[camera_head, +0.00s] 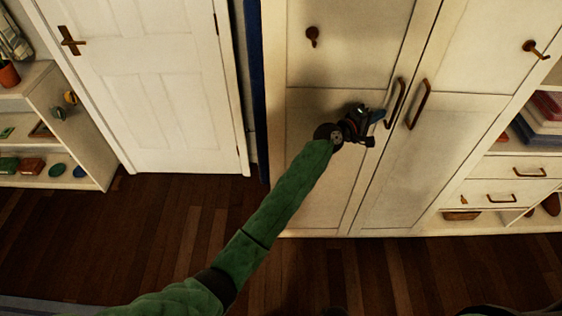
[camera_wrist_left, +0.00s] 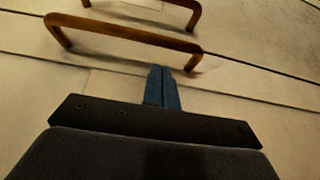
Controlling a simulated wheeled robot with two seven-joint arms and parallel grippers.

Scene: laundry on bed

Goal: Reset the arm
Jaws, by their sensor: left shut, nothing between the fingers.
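My left gripper (camera_head: 375,116) reaches up from the bottom left on a green-sleeved arm in the head view. It is in front of the left door of a cream wardrobe (camera_head: 320,120), close to the left door's brown handle (camera_head: 395,102). In the left wrist view its blue fingers (camera_wrist_left: 162,88) are together with nothing between them. Their tips are near a brown handle (camera_wrist_left: 125,36); I cannot tell whether they touch it. My right gripper is not in view.
Both wardrobe doors look shut; the right handle (camera_head: 418,104) is beside the left one. A white door (camera_head: 150,80) and a low shelf (camera_head: 85,150) stand at left. Drawers (camera_head: 500,170) stand at right. The dark wooden floor (camera_head: 130,235) in front is clear.

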